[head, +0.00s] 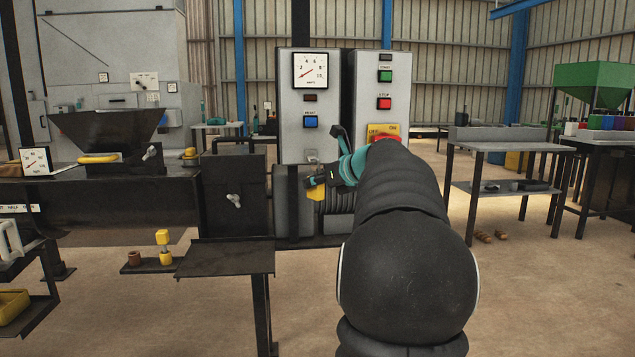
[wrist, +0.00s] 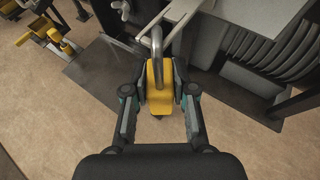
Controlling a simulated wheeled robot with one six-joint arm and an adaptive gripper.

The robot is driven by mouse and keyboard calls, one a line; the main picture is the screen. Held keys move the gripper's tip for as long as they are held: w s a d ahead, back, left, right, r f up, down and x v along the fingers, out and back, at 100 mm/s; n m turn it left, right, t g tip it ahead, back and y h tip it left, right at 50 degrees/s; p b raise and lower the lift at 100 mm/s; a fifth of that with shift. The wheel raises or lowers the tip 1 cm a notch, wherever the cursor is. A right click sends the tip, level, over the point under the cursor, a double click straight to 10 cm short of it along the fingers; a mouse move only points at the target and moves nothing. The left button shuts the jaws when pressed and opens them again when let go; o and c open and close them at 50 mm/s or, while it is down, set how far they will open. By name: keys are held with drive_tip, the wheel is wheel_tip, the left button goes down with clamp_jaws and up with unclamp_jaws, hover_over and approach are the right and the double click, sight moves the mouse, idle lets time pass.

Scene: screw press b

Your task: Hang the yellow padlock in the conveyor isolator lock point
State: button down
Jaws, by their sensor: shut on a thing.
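My gripper (wrist: 160,98) is shut on the yellow padlock (wrist: 160,74) in the wrist view, with a fingertip on each side of its body. The padlock's grey metal shackle (wrist: 157,40) points away from my gripper, towards the grey cabinet. In the head view my gripper (head: 328,180) is in front of the lower part of the left control cabinet, and the padlock (head: 317,193) shows below it. A small pale plate (head: 311,156) sits on that cabinet just above my gripper. The red and yellow OFF/ON isolator switch (head: 384,132) is on the right cabinet, partly hidden by my arm. I cannot tell whether the shackle touches anything.
The left cabinet (head: 297,100) has a gauge and a blue button. The right cabinet (head: 370,90) has green and red buttons. A dark metal shelf (head: 225,258) stands at the front left, beside a yellow-handled piece (head: 163,240). A bench (head: 510,147) stands at right.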

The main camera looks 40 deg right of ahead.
drive_tip(key=shift+r, duration=0.2)
drive_tip(key=shift+r+p, duration=0.8)
drive_tip(key=shift+p, duration=0.3)
drive_tip(key=shift+s+a, duration=0.45)
drive_tip(key=shift+s, duration=0.25)
drive_tip(key=shift+s+a, duration=0.4)
drive_tip(key=shift+s, duration=0.25)
drive_tip(key=shift+s+a, duration=0.4)
drive_tip(key=shift+s, duration=0.2)
drive_tip(key=shift+s+a, duration=0.35)
drive_tip(key=shift+s, duration=0.2)
drive_tip(key=s+d+m+g+h, duration=0.1)
drive_tip(key=s+d+m+h, duration=0.2)
drive_tip(key=d, duration=0.4)
drive_tip(key=s+d+m+g+h+p, duration=0.1)
drive_tip(key=s+d+m+h, duration=0.3)
drive_tip(key=s+d, duration=0.4)
drive_tip(key=shift+d+f+h, duration=0.3)
drive_tip(key=shift+f+h, duration=0.15)
drive_tip(key=shift+h, duration=0.05)
